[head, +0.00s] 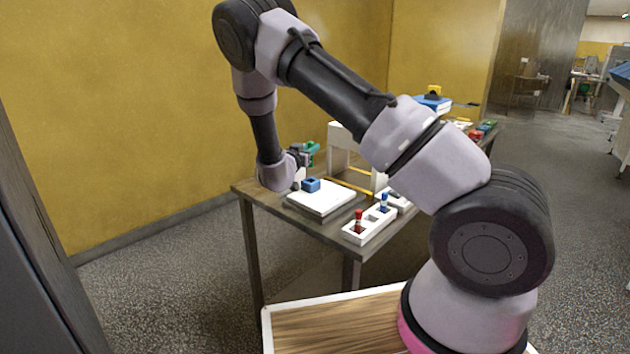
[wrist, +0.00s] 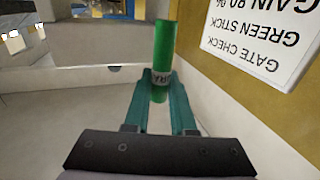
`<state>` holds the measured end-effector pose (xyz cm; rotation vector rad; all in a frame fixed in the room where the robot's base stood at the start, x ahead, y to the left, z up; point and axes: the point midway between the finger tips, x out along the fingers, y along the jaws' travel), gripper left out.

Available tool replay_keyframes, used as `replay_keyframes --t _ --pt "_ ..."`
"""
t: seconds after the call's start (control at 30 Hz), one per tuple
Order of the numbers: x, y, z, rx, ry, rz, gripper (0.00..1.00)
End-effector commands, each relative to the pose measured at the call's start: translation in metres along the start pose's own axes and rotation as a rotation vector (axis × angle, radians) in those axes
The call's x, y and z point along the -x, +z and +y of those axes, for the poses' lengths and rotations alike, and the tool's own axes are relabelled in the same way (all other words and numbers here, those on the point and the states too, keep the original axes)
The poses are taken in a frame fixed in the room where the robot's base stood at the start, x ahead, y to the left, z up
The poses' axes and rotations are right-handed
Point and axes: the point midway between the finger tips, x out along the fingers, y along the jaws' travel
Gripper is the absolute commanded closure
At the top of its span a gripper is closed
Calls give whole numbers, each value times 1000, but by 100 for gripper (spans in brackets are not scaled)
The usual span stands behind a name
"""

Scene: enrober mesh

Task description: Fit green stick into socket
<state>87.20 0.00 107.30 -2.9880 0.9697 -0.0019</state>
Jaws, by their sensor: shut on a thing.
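The green stick (wrist: 164,45) is held between the teal fingers of my gripper (wrist: 160,78) in the wrist view. In the head view my gripper (head: 304,155) and the green stick (head: 312,150) show small, raised above the left part of the table. A blue block (head: 311,184), perhaps the socket, sits below them on a white plate (head: 330,200). The stick is apart from it. No opening in the block can be made out.
A white rack (head: 351,237) with a red stick (head: 358,218) and a blue stick (head: 383,201) stands at the table's front edge. A white stand (head: 338,142) rises behind the plate. A printed sign (wrist: 262,38), upside down, shows close by in the wrist view.

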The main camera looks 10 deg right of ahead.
Motion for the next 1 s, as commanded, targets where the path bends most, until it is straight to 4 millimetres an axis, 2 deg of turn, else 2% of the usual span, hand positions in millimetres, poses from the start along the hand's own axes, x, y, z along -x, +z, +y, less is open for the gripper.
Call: replay_keyframes --t 0.03,0.2,0.43,0.6,0.97,1.0 --pt "0 12 0 5 0 -2 100" --pt "0 41 0 3 0 -1 100" --pt "0 59 1 2 1 -1 100" --pt "0 83 0 2 0 -2 100" --pt "0 89 0 1 0 -1 100" --pt "0 89 0 0 0 -1 65"
